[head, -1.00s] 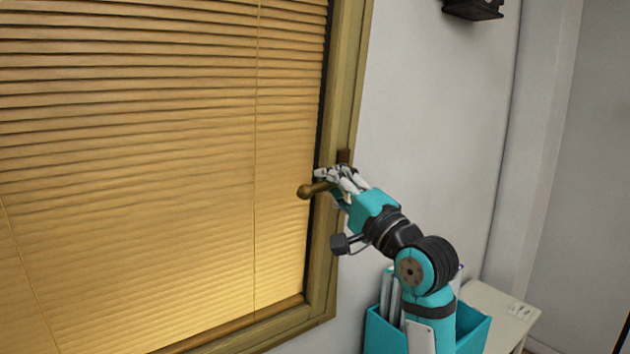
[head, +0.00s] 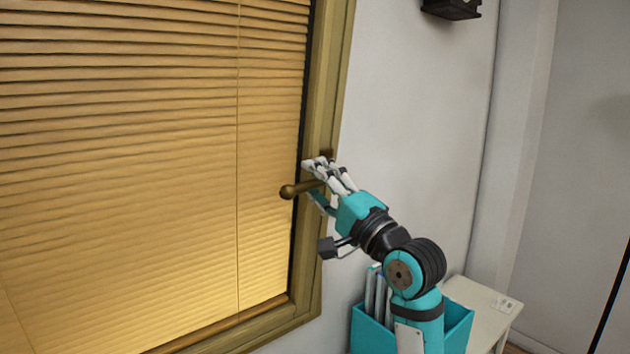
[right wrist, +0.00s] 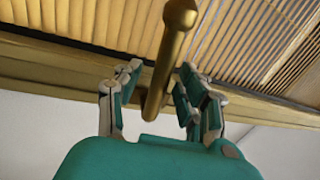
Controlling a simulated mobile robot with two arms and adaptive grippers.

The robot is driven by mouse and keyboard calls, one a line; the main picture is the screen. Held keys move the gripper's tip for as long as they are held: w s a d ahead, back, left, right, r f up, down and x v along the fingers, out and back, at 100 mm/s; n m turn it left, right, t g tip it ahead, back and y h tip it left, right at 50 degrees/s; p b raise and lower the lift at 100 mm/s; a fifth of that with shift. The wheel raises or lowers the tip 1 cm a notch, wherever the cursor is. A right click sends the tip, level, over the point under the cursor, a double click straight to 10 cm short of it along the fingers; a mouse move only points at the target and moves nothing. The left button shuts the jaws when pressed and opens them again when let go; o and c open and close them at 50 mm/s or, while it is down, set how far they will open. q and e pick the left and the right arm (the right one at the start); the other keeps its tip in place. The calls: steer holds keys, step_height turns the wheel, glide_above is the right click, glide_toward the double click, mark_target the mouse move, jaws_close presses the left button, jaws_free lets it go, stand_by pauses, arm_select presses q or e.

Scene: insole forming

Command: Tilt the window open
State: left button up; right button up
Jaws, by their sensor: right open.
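The window (head: 324,110) has a wooden frame and fills the left of the head view. Its brass-coloured handle (head: 289,191) sits on the right side of the frame and points left, about level. My right gripper (head: 314,179) is at the handle with its fingers spread, the upper fingers above it and the thumb below. In the right wrist view the handle (right wrist: 176,45) passes between the open fingers (right wrist: 158,78), with gaps visible on both sides. The handle's base is partly hidden by the fingers. My left gripper is not in view.
Closed yellowish blinds (head: 130,160) cover the window pane. A light-coloured small table (head: 484,300) stands at the lower right by the wall. A dark object (head: 452,8) hangs on the wall at the top. The wall between them is bare.

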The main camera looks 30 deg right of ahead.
steer(key=v, duration=0.6)
steer(key=shift+s+f, duration=0.15)
steer(key=shift+s, duration=0.25)
